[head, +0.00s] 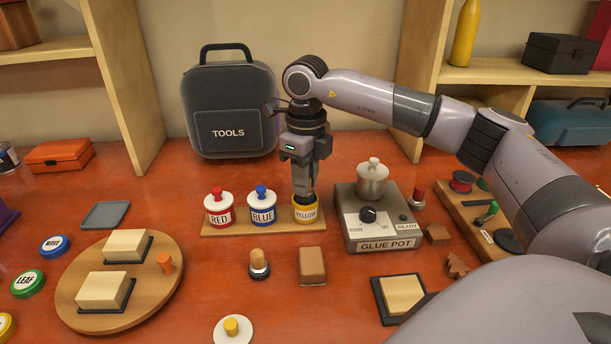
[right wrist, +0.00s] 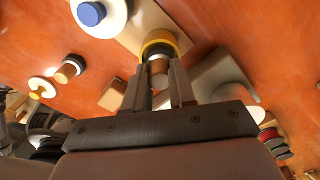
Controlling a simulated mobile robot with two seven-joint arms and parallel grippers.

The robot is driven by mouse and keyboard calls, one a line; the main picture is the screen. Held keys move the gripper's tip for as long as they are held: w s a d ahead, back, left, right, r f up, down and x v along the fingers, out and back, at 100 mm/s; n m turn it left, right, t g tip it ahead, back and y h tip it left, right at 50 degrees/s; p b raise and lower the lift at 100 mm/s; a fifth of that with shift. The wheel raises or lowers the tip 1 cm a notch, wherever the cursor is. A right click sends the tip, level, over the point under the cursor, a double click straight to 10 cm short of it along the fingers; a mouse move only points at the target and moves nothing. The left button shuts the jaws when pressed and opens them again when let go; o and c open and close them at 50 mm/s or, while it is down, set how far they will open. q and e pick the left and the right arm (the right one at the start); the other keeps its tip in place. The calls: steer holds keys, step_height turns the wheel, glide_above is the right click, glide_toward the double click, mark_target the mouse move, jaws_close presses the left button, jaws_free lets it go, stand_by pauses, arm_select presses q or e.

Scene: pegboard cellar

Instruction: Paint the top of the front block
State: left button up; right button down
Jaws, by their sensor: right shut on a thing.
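Two pale blocks lie on dark bases on the round wooden board (head: 165,285) at left: the front block (head: 103,290) and the back block (head: 127,245). The tops of both look plain and pale. My right gripper (head: 304,192) points down over the yellow paint pot (head: 305,213). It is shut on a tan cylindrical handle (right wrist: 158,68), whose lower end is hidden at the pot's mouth. The pot's yellow rim (right wrist: 158,45) shows beyond the fingers in the right wrist view. My left gripper is not in view.
Lidded red (head: 219,214) and blue (head: 262,214) pots stand left of the yellow one. A glue pot (head: 375,225) stands close on the right. A tan-topped dabber (head: 259,263), brown block (head: 312,265) and white lid with yellow knob (head: 232,331) lie in front.

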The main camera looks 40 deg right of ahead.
steer(key=shift+f+b, duration=0.3)
steer(key=shift+f, duration=0.15)
stand_by(0.9)
steer(key=shift+f, duration=0.15)
stand_by(0.8)
step_height(320, 180, up, 5)
steer(key=p, duration=0.4)
steer(key=shift+r, duration=1.1)
